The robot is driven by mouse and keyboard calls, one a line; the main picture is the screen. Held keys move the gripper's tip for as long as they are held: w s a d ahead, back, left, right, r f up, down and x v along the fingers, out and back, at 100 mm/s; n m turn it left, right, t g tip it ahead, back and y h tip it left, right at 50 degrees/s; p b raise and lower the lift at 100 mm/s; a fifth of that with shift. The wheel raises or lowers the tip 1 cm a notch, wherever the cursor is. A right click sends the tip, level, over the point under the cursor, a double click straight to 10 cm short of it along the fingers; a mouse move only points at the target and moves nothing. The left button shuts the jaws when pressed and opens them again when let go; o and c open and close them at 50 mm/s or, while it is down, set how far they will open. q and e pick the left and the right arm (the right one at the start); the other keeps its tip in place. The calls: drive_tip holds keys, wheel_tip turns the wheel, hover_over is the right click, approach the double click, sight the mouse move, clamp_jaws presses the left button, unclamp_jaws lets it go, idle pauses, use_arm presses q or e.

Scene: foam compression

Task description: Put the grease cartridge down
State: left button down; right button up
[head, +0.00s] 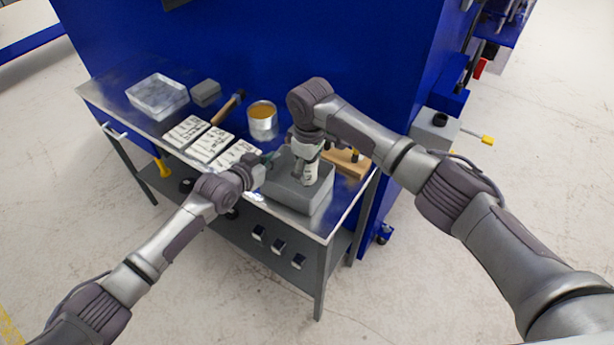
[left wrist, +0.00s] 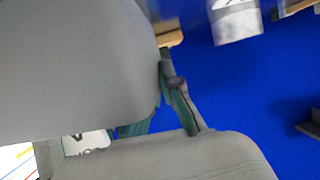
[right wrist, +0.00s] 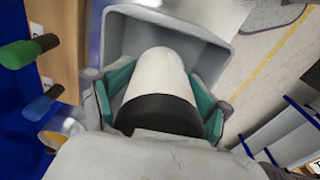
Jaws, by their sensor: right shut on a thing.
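The grease cartridge (head: 311,173) is a white cylinder with a dark band at one end. In the right wrist view the cartridge (right wrist: 160,75) lies between the teal fingers of my right gripper (right wrist: 160,98), which is shut on it. My right gripper (head: 307,155) holds it over the grey bin (head: 300,197) at the table's right end. The bin's rim (right wrist: 222,38) surrounds the cartridge in that view; whether it touches the bin floor is unclear. My left gripper (head: 262,171) is beside the bin's left side, its fingers partly hidden.
The metal table (head: 152,128) also holds a clear tub (head: 157,95), a grey block (head: 206,92), several labelled white packs (head: 208,146), a hammer (head: 228,108), an open tin (head: 262,122) and a wooden block (head: 345,165). A blue wall (head: 250,50) stands behind.

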sight(308, 178)
drive_tip(key=shift+f, duration=1.5)
drive_tip(key=o, duration=1.4)
drive_tip(key=shift+f, duration=0.15)
wheel_tip(308, 178, up, 12)
drive_tip(key=shift+s+d+r, duration=0.15)
use_arm(q)
drive_tip(key=c, duration=1.2)
unclamp_jaws()
drive_tip(key=shift+c, duration=0.2)
